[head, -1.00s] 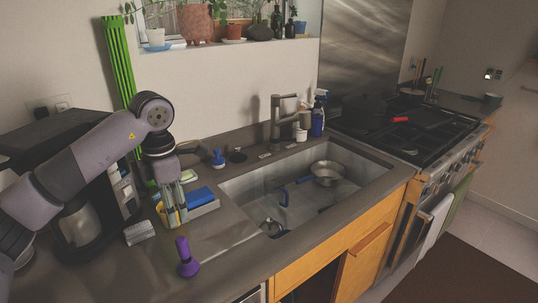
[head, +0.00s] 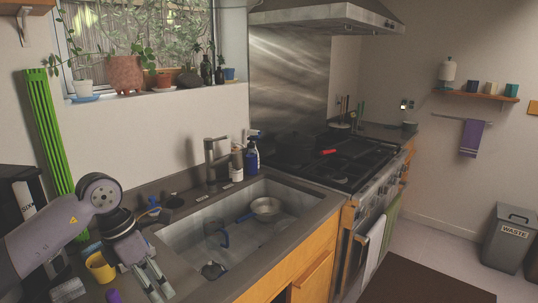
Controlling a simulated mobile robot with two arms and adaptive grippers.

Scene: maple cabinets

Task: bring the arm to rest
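My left arm comes in from the left. Its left gripper (head: 157,284) points down over the counter at the sink's front left corner. Two separate fingers show with a gap between them, and nothing is seen held. A yellow cup (head: 99,268) stands just left of the gripper. My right gripper is not in view.
The sink (head: 190,243) holds a metal pan (head: 265,208) and a blue-handled item (head: 222,235). A faucet (head: 213,165) and a blue spray bottle (head: 252,158) stand behind it. A purple object (head: 113,296) is at the bottom edge. The stove (head: 330,160) is at right.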

